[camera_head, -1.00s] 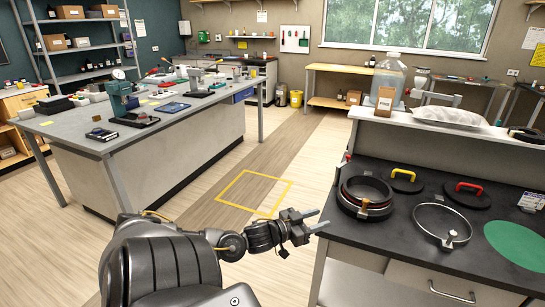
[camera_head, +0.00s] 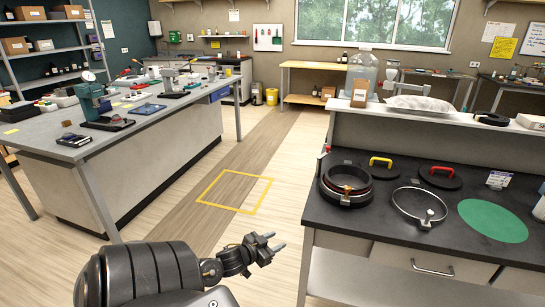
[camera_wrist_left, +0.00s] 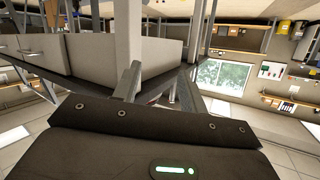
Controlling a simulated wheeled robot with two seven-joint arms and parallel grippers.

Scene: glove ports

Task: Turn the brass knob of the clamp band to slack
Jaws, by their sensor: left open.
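A dark ring port (camera_head: 338,172) stands on the black bench top at the right in the head view. A metal clamp band (camera_head: 332,193) runs around it, with a small brass-coloured part, seemingly the knob (camera_head: 347,189), on its near side. How tight the band is cannot be told. My left gripper (camera_head: 279,243) is open and empty, left of the bench's front corner and apart from the port. Its two fingers also show in the left wrist view (camera_wrist_left: 158,88), with nothing between them. My right gripper is not in view.
A loose silver ring (camera_head: 395,203) with a fitting lies right of the port. Black lids with a yellow handle (camera_head: 381,161) and a red handle (camera_head: 440,172) lie behind, and a green disc (camera_head: 493,221) lies at right. A raised shelf (camera_head: 430,133) bounds the bench's back.

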